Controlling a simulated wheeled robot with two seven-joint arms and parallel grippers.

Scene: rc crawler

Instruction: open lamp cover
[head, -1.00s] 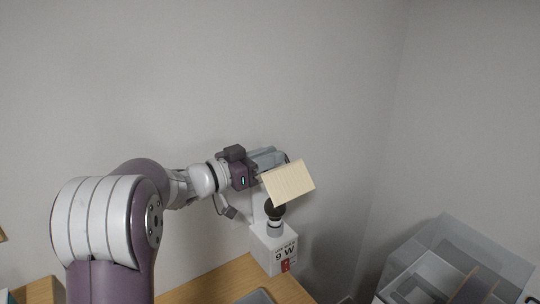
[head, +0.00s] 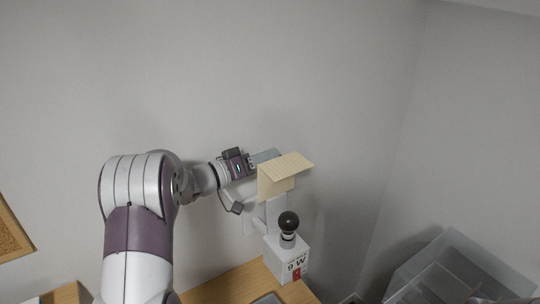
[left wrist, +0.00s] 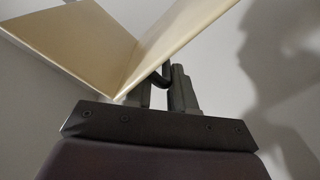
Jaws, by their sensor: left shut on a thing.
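The cream lamp cover (head: 276,181) is raised above the lamp, an angled piece with a ribbed top face and a plain side face. It also shows in the left wrist view (left wrist: 88,42) as two panels meeting in a V. A dark round bulb (head: 288,222) stands upright on a white box marked "9 W" (head: 286,260), below and apart from the cover. My left gripper (head: 268,157) is at the cover's back left. In the left wrist view its fingers (left wrist: 167,92) are shut on a thin dark curved piece beside the cover. My right gripper is out of view.
The box stands on a wooden table (head: 235,283) near the wall. A clear bin (head: 455,265) is at the lower right. A cork board (head: 12,235) shows at the left edge. Bare wall lies behind the arm.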

